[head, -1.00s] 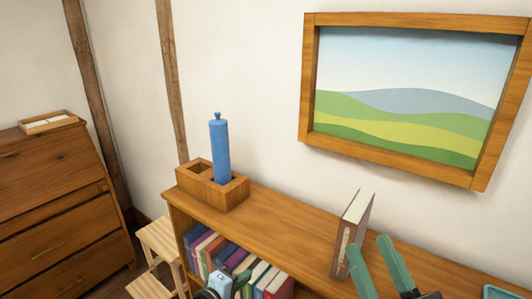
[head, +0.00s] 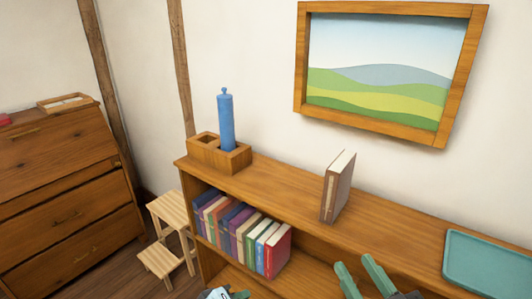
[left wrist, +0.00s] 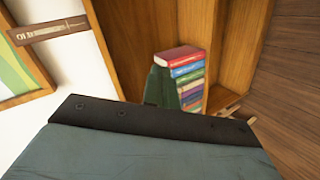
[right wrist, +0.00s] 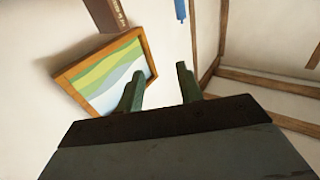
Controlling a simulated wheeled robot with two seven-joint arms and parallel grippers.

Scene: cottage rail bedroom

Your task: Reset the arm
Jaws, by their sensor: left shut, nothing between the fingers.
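My left gripper (head: 239,294) shows only at the bottom edge of the head view, in front of the shelf. In the left wrist view its fingers (left wrist: 158,88) are together and empty, with the row of books (left wrist: 187,78) beyond. My right gripper (head: 362,276) is at the lower right of the head view, in front of the bookcase. Its two green fingers stand apart with nothing between them, as the right wrist view also shows (right wrist: 158,90).
The bookcase (head: 285,190) carries a wooden holder (head: 205,155) with a blue cylinder (head: 226,120), an upright book (head: 337,187) and a teal tray (head: 490,262). A framed picture (head: 380,85) hangs above. A step stool (head: 168,208) and a dresser (head: 60,200) stand left.

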